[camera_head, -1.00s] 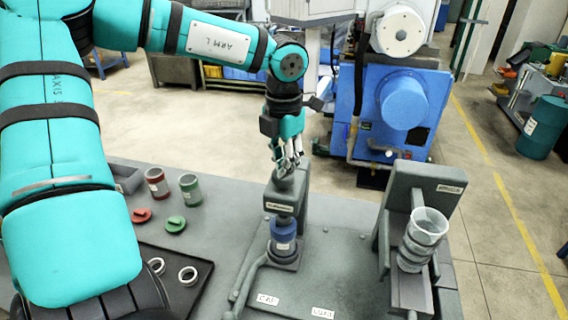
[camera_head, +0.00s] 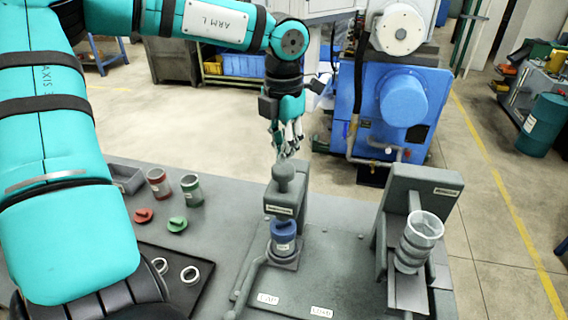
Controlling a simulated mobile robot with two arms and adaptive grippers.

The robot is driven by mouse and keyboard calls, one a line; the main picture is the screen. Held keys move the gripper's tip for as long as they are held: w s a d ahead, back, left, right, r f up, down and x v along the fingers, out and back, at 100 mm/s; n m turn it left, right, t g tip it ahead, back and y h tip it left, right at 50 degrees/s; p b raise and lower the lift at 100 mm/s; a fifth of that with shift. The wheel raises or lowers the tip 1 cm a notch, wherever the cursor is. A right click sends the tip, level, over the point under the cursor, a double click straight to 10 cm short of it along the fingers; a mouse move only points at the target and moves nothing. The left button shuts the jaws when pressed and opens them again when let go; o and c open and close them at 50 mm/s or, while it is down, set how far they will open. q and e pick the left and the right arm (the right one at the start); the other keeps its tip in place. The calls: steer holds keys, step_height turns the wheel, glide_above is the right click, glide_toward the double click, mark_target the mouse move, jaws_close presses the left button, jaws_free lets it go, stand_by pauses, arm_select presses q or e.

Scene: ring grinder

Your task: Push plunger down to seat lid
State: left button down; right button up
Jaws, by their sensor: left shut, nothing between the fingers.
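The press (camera_head: 280,208) stands at the middle of the bench with its grey plunger knob (camera_head: 284,172) on top, its neck showing above the press head. Under the head a blue canister (camera_head: 284,244) stands upright, with a blue lid (camera_head: 284,227) on its top. Whether the lid is fully seated I cannot tell. My left gripper (camera_head: 284,154) points down, shut and empty, just above the knob; whether it touches the knob is too small to tell. My right gripper is not in view.
Red and green canisters (camera_head: 190,188) and two loose lids (camera_head: 177,224) lie left. A dark tray (camera_head: 205,270) holds white rings (camera_head: 190,274). Stacked rings with a clear cup (camera_head: 424,228) stand in a fixture at right. The bench plate (camera_head: 335,265) between is clear.

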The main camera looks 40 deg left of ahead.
arm_select(q)
steer(key=shift+r+p, duration=0.9)
steer(key=shift+r, duration=1.15)
steer(key=shift+f, duration=0.1)
